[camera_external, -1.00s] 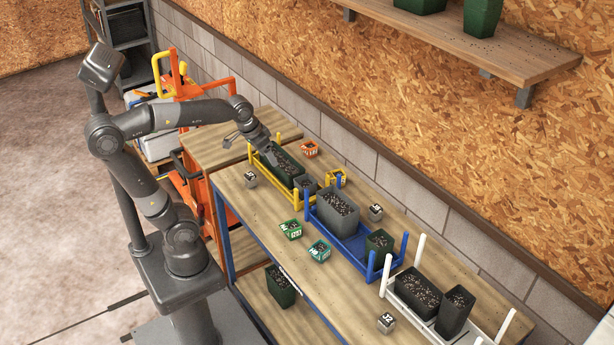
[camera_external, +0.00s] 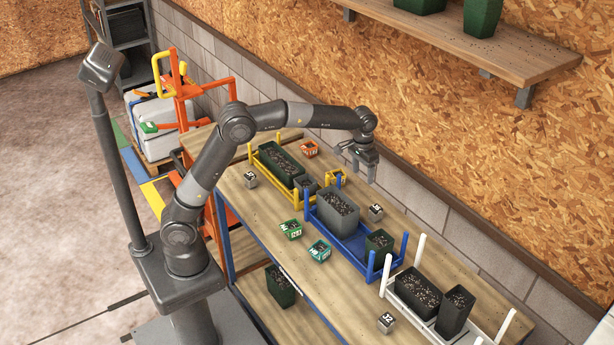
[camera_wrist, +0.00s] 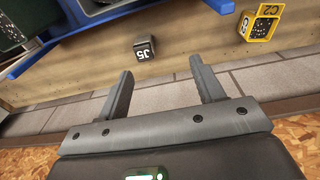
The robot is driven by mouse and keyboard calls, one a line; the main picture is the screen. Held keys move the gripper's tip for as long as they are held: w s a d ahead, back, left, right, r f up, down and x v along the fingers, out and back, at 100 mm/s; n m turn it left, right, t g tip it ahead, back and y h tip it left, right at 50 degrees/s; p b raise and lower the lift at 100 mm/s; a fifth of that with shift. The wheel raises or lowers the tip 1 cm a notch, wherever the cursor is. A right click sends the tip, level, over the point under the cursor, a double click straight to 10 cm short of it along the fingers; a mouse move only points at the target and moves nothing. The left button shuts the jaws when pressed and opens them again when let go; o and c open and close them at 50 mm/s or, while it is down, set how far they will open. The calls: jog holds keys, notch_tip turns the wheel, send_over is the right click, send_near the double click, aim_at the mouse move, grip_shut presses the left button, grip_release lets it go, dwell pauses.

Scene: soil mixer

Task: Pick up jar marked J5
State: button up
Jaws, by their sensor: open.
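The jar marked J5 is a small grey cube-shaped jar with a dark top. It stands on the bench near the wall in the external view (camera_external: 376,211), right of the blue rack. In the wrist view the jar J5 (camera_wrist: 145,48) shows its label, upside down, beyond my fingers and a little left of centre. My gripper (camera_external: 355,168) is open and empty, above the wall side of the bench and up-left of the jar in the external view. Its two spread fingers (camera_wrist: 162,66) show in the wrist view, with a clear gap from the jar.
The blue rack (camera_external: 350,246) holding planters is beside the jar. A yellow C2 box (camera_wrist: 262,22) is at the upper right in the wrist view. The wall runs close behind. A jar J2 (camera_external: 386,322) and green (camera_external: 291,229) and teal (camera_external: 320,251) boxes stand on the bench's near side.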

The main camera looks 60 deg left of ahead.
send_near(376, 207)
jog(key=shift+s+d+g, duration=0.1)
jog(key=shift+g, duration=0.2)
notch_tip(376, 207, down, 5)
jog(key=shift+f, duration=0.2)
jog(key=shift+w+d+f, duration=0.1)
jog(key=shift+w+f, duration=0.1)
jog(key=shift+f, duration=1.15)
jog(key=shift+w+d+f, duration=0.1)
jog(key=shift+w+f, duration=0.05)
jog(key=shift+f, duration=1.2)
jog(key=shift+c, duration=0.3)
jog(key=c, duration=1)
